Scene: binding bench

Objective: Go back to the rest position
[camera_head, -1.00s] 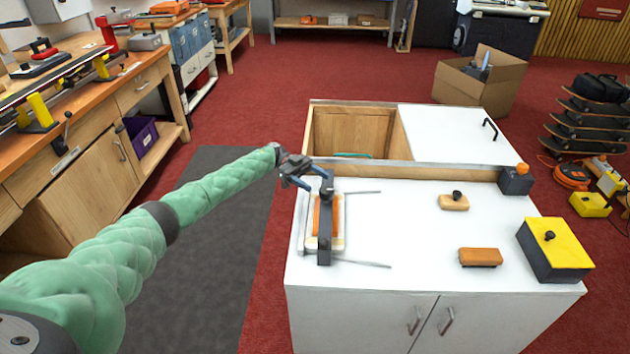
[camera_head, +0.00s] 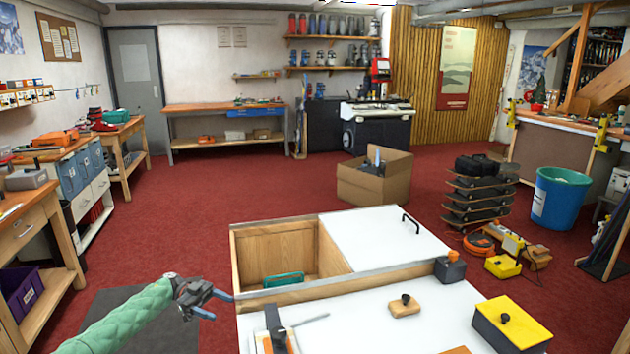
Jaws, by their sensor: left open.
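My left gripper (camera_head: 207,300) is open and empty at the lower left. It is just left of the white cabinet's (camera_head: 345,312) near work surface, and its fingers point right toward the cabinet edge. My green left arm comes in from the bottom left. A dark clamp-like bar over an orange and pale piece (camera_head: 277,332) stands on the cabinet top to the right of the gripper, cut off by the bottom edge. My right gripper is not in view.
The cabinet has an open wooden compartment (camera_head: 276,258) with a green item inside. A yellow-topped box (camera_head: 511,322), a wooden block with a knob (camera_head: 404,305) and a dark block with an orange knob (camera_head: 450,267) stand on it.

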